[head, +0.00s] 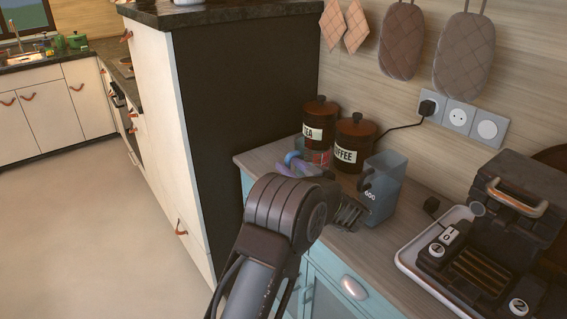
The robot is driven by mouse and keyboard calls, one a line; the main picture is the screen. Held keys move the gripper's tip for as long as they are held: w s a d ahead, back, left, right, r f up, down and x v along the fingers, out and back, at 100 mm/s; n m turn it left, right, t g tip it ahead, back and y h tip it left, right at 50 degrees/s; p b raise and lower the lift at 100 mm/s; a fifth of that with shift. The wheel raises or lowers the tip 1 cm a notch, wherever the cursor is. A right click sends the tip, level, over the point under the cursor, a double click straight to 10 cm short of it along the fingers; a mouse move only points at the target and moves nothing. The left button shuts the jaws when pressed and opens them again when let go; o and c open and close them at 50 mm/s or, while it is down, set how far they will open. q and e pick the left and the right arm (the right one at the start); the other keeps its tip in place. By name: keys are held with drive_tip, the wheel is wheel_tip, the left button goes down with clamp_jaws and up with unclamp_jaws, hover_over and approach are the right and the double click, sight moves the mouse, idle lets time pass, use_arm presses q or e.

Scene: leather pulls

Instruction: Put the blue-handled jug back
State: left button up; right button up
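A clear bluish jug (386,190) marked 600, with a dark handle, stands upright to the right, in front of the coffee canister. My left gripper (350,214) is low over the counter, just left of the clear jug. Its fingers are dark and partly hidden by my wrist, so I cannot tell whether they are open or touch the jug. My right gripper is out of view.
A waffle-maker-like appliance (522,199) on a white tray (408,255) fills the right. A tall dark cabinet side (240,110) rises to the left. Bare counter (400,228) lies between jug and tray.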

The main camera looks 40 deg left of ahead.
use_arm(q)
drive_tip(key=shift+v, duration=1.75)
